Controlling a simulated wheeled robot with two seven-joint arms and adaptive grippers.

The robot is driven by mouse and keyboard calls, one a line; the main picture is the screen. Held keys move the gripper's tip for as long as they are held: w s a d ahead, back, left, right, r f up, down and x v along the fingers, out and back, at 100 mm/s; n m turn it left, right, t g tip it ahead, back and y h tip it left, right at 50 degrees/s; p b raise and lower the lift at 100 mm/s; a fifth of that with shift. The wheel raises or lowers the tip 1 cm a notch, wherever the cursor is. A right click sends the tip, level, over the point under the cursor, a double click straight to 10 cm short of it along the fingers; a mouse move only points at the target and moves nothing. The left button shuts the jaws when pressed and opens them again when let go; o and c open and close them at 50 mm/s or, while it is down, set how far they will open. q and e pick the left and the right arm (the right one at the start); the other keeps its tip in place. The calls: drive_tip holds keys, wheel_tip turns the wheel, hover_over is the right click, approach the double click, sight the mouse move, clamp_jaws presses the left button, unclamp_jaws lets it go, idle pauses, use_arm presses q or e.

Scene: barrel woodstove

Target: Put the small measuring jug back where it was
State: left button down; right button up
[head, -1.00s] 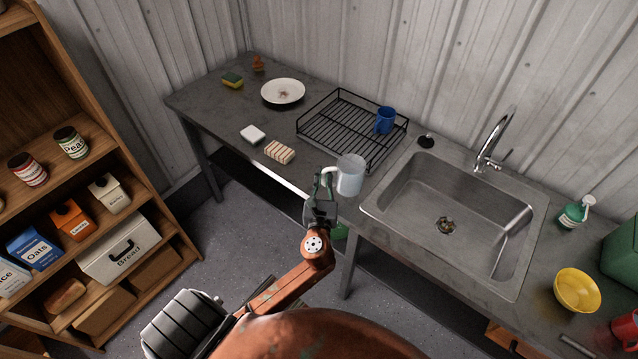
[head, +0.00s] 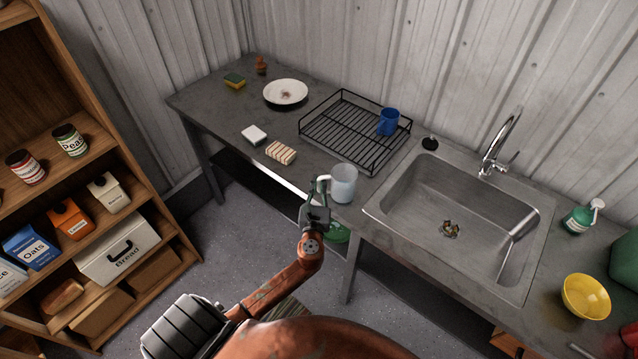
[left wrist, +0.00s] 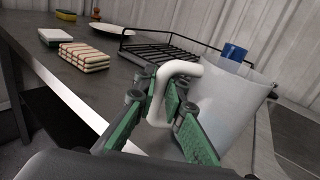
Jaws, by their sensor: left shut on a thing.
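The small measuring jug (head: 343,184) is a translucent whitish jug with a white handle. It is upright at the front edge of the counter, left of the sink and in front of the drying rack. I cannot tell for sure whether its base touches the counter. My left gripper (head: 318,190) is shut on the jug's handle from the front. In the left wrist view, the green finger pads (left wrist: 172,112) are on either side of the handle, and the jug's body (left wrist: 228,110) is to the right. My right gripper is not in view.
A black drying rack (head: 338,147) with a blue mug (head: 388,121) stands behind the jug. The sink (head: 450,225) is to the right. A striped cloth (head: 281,153), a white block (head: 254,135) and a plate (head: 286,93) lie to the left. A shelf unit (head: 150,200) stands at far left.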

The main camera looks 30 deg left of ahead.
use_arm(q)
drive_tip(key=shift+f, duration=0.1)
drive_tip(key=c, duration=2.5)
unclamp_jaws()
drive_tip(key=shift+f, duration=0.1)
drive_tip(key=o, duration=0.5)
drive_tip(key=shift+r, duration=0.25)
drive_tip(key=v, duration=1.2)
drive_tip(key=shift+d, duration=0.1)
